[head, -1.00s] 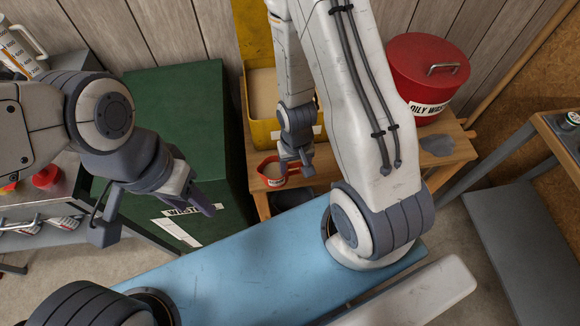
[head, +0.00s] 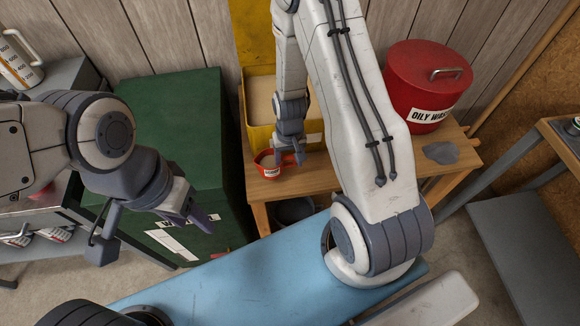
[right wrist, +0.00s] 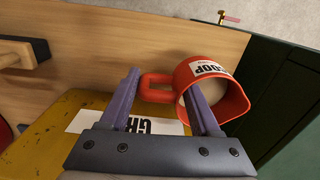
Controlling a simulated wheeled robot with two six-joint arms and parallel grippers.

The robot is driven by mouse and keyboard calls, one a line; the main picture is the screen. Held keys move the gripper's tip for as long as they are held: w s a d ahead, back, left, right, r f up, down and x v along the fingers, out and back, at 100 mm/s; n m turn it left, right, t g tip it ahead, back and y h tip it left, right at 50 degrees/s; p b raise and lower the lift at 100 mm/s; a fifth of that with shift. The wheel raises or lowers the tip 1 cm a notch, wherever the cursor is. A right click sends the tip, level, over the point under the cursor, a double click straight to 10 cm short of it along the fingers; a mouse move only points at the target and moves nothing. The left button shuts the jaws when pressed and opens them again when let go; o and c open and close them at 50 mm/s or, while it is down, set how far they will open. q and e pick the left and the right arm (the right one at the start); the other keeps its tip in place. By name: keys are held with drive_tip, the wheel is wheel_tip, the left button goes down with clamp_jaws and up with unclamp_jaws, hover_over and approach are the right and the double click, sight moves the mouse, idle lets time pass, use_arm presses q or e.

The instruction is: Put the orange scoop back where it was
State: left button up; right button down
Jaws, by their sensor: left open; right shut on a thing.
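The orange scoop (head: 266,168) is a red-orange cup with a white label, in front of the yellow bin (head: 262,140) at the left end of the wooden bench (head: 345,183). My right gripper (head: 289,157) is shut on the scoop's handle. In the right wrist view the scoop (right wrist: 238,105) reads "SCOOP", and its handle loop lies between the fingers (right wrist: 162,85). I cannot tell whether the scoop touches the bench. The bin holds pale material; part of its label shows. My left gripper (head: 197,214) is open and empty, in front of the green cabinet (head: 170,110).
A red "OILY WASTE" can (head: 425,85) and a grey patch (head: 440,152) are on the bench's right part. A dark bucket (head: 294,211) is under the bench. My blue base top fills the foreground. A grey shelf with containers stands at left.

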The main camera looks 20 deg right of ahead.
drive_tip(key=shift+f+b, duration=0.6)
drive_tip(key=shift+f, duration=1.35)
drive_tip(key=shift+f, duration=0.15)
drive_tip(key=shift+c, duration=0.6)
unclamp_jaws()
